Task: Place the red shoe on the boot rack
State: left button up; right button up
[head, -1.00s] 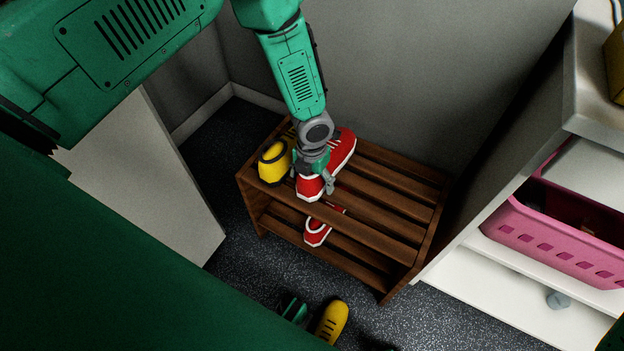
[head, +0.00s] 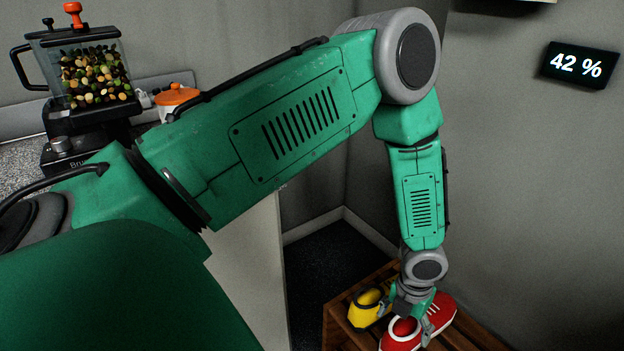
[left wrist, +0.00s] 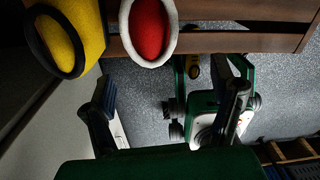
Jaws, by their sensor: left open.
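The red shoe (head: 441,310) with a white sole rests on the top slats of the brown wooden boot rack (head: 340,325), beside a yellow shoe (head: 365,313). My left gripper (head: 409,322) is open, low over the red shoe and hiding its middle. In the left wrist view the red shoe (left wrist: 148,28) sits at the top on the rack (left wrist: 235,40), with the yellow shoe (left wrist: 65,40) to its left. My right gripper is out of view.
A blender full of beans (head: 95,75) and a white pot with an orange lid (head: 177,100) stand on a counter at left. A grey wall is behind the rack, with a "42 %" display (head: 578,65) at upper right. Dark floor (head: 325,265) is free left of the rack.

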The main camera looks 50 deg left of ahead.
pick_arm(q)
jog(key=s+d+f+n+h, duration=0.15)
jog(key=s+f+n, duration=0.25)
jog(key=s+n, duration=1.05)
jog(key=s+a+n+y, duration=0.1)
jog(key=s+a+n, duration=0.2)
jog(key=n, duration=0.6)
jog(key=s+a+r+n+y, duration=0.1)
jog(key=s+a+n, duration=0.3)
jog(key=n, duration=0.6)
jog(key=s, duration=0.2)
jog(key=shift+s+r+t, duration=0.3)
jog(key=shift+t, duration=0.1)
notch_tip(320, 180, up, 2)
jog(key=shift+w+r+p, duration=0.1)
jog(key=shift+r+p, duration=0.05)
jog(key=shift+p, duration=1.05)
